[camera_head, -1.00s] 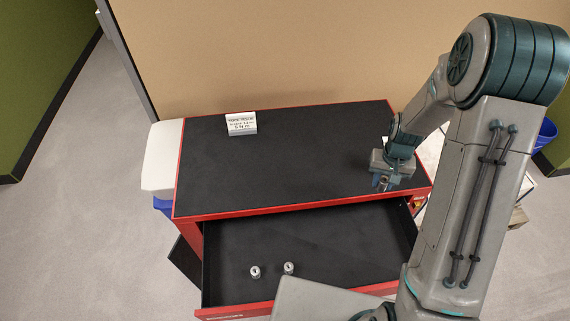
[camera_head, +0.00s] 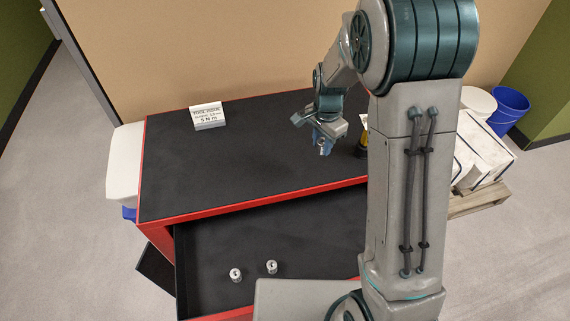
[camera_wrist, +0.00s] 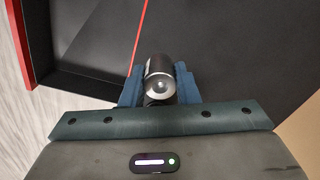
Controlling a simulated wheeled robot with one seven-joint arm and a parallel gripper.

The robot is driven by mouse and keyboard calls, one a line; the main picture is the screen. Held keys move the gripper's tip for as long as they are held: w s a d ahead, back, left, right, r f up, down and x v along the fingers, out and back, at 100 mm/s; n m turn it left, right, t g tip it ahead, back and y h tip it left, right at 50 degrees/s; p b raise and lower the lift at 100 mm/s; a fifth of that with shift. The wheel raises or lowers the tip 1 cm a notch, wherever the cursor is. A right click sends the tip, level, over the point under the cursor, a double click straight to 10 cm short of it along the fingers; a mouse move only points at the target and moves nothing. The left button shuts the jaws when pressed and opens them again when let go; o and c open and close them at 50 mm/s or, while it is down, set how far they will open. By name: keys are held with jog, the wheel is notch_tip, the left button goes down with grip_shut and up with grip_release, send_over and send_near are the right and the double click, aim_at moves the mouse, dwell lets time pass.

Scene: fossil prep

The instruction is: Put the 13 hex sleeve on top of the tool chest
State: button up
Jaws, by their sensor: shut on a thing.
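My gripper (camera_head: 323,142) is shut on a small silver cylindrical sleeve (camera_wrist: 159,77). The wrist view shows the sleeve between the two blue fingers, its round end facing the camera. The sleeve also shows at the fingertips in the head view (camera_head: 325,150). The size marking on it cannot be read. The gripper is over the right part of the black top of the tool chest (camera_head: 230,165), with the sleeve seemingly above the surface. Two similar silver sleeves stand upright in the open drawer, one on the left (camera_head: 236,275) and one on the right (camera_head: 271,267).
A white sign (camera_head: 207,116) stands at the back left of the chest top. A dark and yellow object (camera_head: 363,140) is at the right, partly hidden by my arm. The open drawer (camera_head: 215,245) juts out in front.

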jog(key=b, duration=0.2)
send_over(285, 161)
notch_tip(285, 161, down, 7)
jog(key=shift+r, duration=0.1)
jog(key=shift+f+b, duration=1.2)
jog(key=shift+f, duration=0.85)
jog(key=shift+f, duration=0.2)
jog(key=o, duration=1)
jog(key=shift+r, duration=0.15)
notch_tip(285, 161, up, 12)
jog(key=p, duration=0.7)
jog(key=shift+r, duration=0.1)
jog(key=shift+r, duration=0.1)
